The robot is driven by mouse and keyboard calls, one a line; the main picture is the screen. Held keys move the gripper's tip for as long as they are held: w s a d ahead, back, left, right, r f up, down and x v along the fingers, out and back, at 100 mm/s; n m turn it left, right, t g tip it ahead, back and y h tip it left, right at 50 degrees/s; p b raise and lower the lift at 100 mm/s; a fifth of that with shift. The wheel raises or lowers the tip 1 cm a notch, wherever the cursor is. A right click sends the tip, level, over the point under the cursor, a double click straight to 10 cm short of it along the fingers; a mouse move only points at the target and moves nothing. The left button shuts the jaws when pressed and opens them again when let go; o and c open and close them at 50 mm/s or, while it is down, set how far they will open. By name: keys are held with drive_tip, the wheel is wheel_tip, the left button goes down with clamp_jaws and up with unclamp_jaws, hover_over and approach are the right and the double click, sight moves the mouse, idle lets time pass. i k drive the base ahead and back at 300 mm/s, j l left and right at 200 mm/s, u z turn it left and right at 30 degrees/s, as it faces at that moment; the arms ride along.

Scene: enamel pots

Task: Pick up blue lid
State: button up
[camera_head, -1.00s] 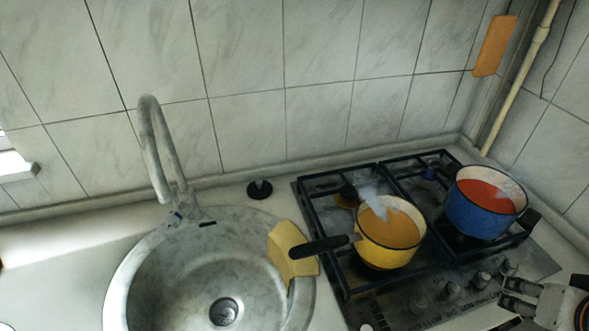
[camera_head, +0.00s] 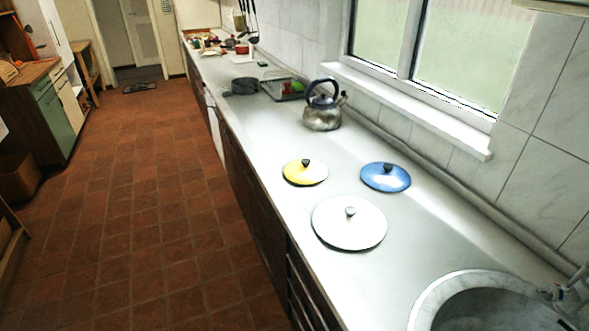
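The blue lid (camera_head: 386,177) lies flat on the counter, near the wall side, with a dark knob on top. A yellow lid (camera_head: 305,172) lies to its left, closer to the counter's front edge. A larger white lid (camera_head: 349,222) lies nearer to me, in front of both. The lids look apart from one another. My gripper is not in this view.
A metal kettle (camera_head: 322,112) stands behind the lids. A round sink (camera_head: 490,303) is at the lower right. The window sill (camera_head: 410,110) juts out above the counter's wall side. A dark pan (camera_head: 240,87) sits farther back. The tiled floor (camera_head: 150,220) at left is open.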

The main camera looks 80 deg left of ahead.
sight(382, 175)
drive_tip(key=u, duration=2.15)
drive_tip(key=z, duration=3.1)
drive_tip(key=u, duration=3.1)
drive_tip(key=i+j+z, duration=0.15)
drive_tip(key=i+j, duration=0.15)
drive_tip(key=i+j+z, duration=0.15)
drive_tip(key=j, duration=0.35)
drive_tip(key=i+j+z, duration=0.15)
drive_tip(key=i+j, duration=0.2)
drive_tip(key=j, duration=0.1)
